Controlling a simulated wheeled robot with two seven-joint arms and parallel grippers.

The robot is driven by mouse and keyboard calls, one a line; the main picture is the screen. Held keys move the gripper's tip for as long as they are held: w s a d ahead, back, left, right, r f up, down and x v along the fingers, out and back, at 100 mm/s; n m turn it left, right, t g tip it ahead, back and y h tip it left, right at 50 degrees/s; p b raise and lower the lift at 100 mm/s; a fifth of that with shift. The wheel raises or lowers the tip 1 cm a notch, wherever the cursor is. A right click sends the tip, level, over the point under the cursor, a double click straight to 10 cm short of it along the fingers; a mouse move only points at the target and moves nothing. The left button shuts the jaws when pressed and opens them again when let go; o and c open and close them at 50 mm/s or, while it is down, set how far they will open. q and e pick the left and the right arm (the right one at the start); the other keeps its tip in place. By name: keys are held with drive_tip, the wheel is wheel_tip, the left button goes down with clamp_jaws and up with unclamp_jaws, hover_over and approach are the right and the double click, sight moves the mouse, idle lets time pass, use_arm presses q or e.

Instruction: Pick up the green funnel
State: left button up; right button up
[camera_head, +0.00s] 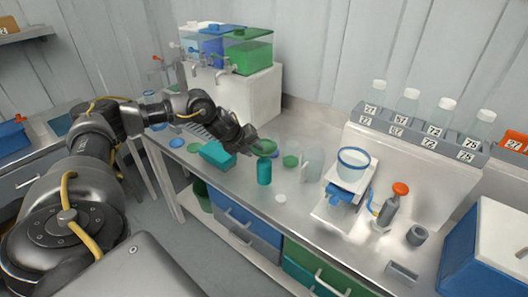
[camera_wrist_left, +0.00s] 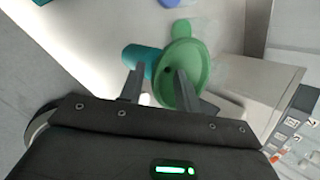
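Contact cannot be told. My right gripper is not in view.
Clear vessels (camera_head: 312,165) stand to the right. A white device with a blue-rimmed bowl (camera_head: 353,158) and a bottle rack (camera_head: 420,134) are farther right. Coloured tanks (camera_head: 247,52) stand behind.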

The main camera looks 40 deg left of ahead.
use_arm(q)
clamp_jaws()
drive_tip(key=shift+s+f, duration=0.1)
wheel_tip(320, 180, up, 10)
drive_tip(key=shift+f+b, duration=0.25)
drive_tip(key=shift+b, duration=0.65)
drive_tip(key=shift+r, duration=0.35)
